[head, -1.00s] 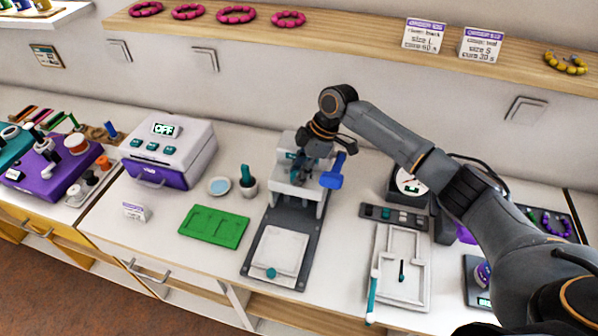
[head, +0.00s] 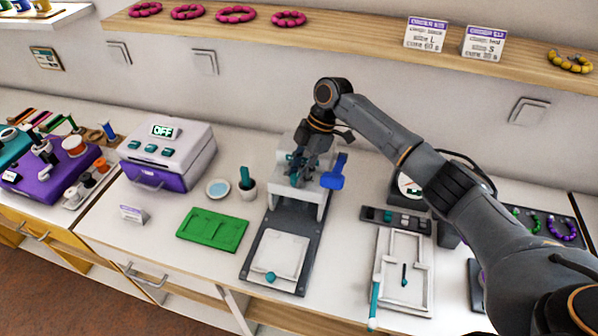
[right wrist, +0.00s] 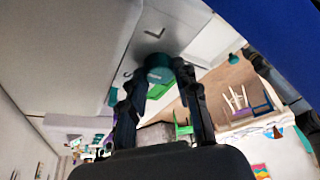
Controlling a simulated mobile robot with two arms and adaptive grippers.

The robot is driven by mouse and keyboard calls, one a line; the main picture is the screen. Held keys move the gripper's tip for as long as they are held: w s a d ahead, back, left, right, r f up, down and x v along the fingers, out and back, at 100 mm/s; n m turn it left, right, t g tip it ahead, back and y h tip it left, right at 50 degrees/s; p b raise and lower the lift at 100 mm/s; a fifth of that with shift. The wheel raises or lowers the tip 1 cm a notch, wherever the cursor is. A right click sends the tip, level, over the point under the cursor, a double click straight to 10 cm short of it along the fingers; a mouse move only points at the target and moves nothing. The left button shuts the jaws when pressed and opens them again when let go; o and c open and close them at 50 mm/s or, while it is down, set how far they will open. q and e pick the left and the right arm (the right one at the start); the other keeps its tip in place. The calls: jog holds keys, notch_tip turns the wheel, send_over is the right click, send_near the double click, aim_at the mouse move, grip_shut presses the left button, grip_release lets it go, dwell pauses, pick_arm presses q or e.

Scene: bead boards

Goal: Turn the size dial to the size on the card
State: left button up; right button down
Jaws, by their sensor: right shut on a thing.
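The white and grey press (head: 300,203) stands mid-counter, with a blue lever (head: 335,174) at its right side. In the right wrist view the teal size dial (right wrist: 158,68) sits on its pale face, between my fingertips. My right gripper (head: 296,170) is shut on the dial; the fingers hide most of it in the head view. I cannot read its setting. Two order cards stand on the shelf: the left card (head: 426,35) reads size L, and the right card (head: 484,43) reads size S. My left gripper is not in view.
A white heater box (head: 190,150) showing OFF and a green bead board (head: 212,230) lie left of the press. The wooden shelf (head: 350,40) runs behind.

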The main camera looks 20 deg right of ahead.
jog(key=c, duration=1)
grip_release()
jog(key=shift+r, duration=0.15)
jog(key=v, duration=0.7)
